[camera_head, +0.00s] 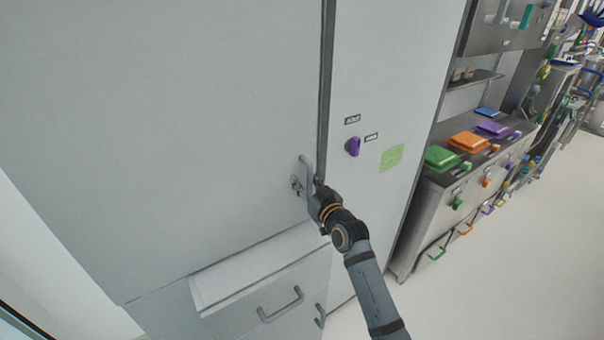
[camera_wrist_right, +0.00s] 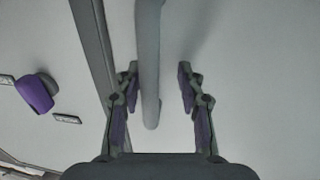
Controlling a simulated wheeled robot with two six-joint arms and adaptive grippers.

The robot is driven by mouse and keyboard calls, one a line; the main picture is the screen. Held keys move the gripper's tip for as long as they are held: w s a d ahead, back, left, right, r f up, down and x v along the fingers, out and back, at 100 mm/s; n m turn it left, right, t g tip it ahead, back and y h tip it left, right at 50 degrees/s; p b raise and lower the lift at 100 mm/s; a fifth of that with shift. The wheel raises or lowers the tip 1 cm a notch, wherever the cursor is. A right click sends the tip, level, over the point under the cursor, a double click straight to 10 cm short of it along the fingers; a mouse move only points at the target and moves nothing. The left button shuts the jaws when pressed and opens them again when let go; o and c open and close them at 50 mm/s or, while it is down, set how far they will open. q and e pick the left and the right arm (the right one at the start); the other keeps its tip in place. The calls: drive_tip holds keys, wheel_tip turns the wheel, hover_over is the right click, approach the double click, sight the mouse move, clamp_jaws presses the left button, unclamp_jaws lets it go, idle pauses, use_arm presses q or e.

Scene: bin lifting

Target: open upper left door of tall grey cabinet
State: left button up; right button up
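The tall grey cabinet's upper left door (camera_head: 200,110) fills the left of the head view and looks closed against the dark vertical gap at its right edge. Its grey bar handle (camera_head: 306,172) is near that edge, low on the door. My right gripper (camera_head: 312,187) is at the handle. In the right wrist view the handle (camera_wrist_right: 149,60) passes between the two open fingers (camera_wrist_right: 158,88). It lies close to the left finger, with a clear gap to the right finger; whether it touches the left one I cannot tell. My left gripper is not in view.
A purple knob (camera_head: 353,146) and a green note (camera_head: 391,157) are on the right panel. A drawer (camera_head: 262,275) with a bar handle is below the door. A steel counter (camera_head: 440,180) with coloured lids stands at right. The floor (camera_head: 500,270) there is clear.

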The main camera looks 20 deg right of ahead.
drive_tip(key=shift+w+a+r, duration=0.1)
drive_tip(key=shift+w+r, duration=0.15)
drive_tip(key=shift+w, duration=0.05)
drive_tip(key=shift+s+r, duration=0.1)
drive_tip(key=shift+r, duration=0.05)
drive_tip(key=shift+d, duration=0.2)
drive_tip(key=shift+o, duration=0.2)
drive_tip(key=shift+w+a, duration=0.1)
drive_tip(key=shift+w, duration=0.1)
drive_tip(key=shift+a, duration=0.1)
drive_tip(key=shift+c, duration=1.1)
drive_tip(key=shift+d+f, duration=0.2)
drive_tip(key=shift+d, duration=0.15)
drive_tip(key=c, duration=0.5)
drive_tip(key=shift+w+d+f, duration=0.1)
drive_tip(key=shift+d, duration=0.15)
clamp_jaws()
